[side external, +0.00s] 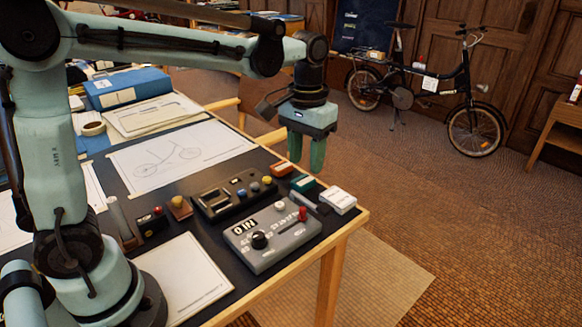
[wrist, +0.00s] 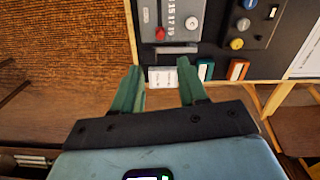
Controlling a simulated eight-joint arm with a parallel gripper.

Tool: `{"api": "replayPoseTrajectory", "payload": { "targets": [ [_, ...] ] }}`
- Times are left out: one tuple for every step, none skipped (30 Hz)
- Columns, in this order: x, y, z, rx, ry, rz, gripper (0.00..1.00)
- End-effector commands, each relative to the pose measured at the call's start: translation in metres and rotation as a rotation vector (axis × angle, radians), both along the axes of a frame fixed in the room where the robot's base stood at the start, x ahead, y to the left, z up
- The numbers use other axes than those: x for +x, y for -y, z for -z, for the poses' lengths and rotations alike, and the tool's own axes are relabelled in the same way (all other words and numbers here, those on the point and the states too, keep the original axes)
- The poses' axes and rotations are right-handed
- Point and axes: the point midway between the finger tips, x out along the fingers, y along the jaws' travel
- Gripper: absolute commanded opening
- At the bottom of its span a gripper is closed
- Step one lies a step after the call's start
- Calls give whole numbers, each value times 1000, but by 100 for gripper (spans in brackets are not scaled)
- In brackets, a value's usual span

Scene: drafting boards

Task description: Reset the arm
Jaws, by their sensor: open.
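My gripper (side external: 307,152) hangs pointing down near the table's right edge, above and behind the small boxes there. Its two green fingers are apart with nothing between them. In the wrist view my gripper (wrist: 160,88) is also open and empty, with a small white box (wrist: 162,76) seen beyond the fingertips. A grey control box (side external: 272,236) with a black knob and a red lever sits at the table's front right corner. It also shows at the top of the wrist view (wrist: 170,18).
A black button box (side external: 234,193), small green and orange boxes and a white box (side external: 338,200) lie near the right edge. A bicycle drawing (side external: 180,155), a blue binder (side external: 127,88) and a white pad (side external: 185,280) cover other parts. Open floor lies right, with a bicycle (side external: 430,85) behind.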

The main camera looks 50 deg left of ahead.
Motion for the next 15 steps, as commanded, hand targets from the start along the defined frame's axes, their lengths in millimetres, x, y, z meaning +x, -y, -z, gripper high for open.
{"api": "replayPoseTrajectory", "payload": {
  "targets": [
    [0, 0, 0, 0, 0, 0, 42],
    [0, 0, 0, 0, 1, 0, 42],
    [-1, 0, 0, 0, 5, 1, 42],
    [-2, -1, -1, -1, 9, 2, 42],
    [-4, -1, -1, -1, 16, 4, 42],
    [-7, -2, -3, -2, 31, 8, 42],
    [-10, -3, -3, -3, 46, 11, 42],
    [-13, -4, -5, -3, 62, 16, 42],
    [-19, -6, -6, -4, 89, 21, 42],
    [-23, -7, -7, -6, 111, 27, 42],
    [-27, -9, -8, -6, 135, 33, 42],
    [-34, -11, -8, -6, 168, 41, 42],
    [-38, -12, -8, -5, 192, 46, 42],
    [-43, -13, -8, -4, 217, 53, 42],
    [-49, -15, -8, -3, 251, 61, 42]
  ]
}}
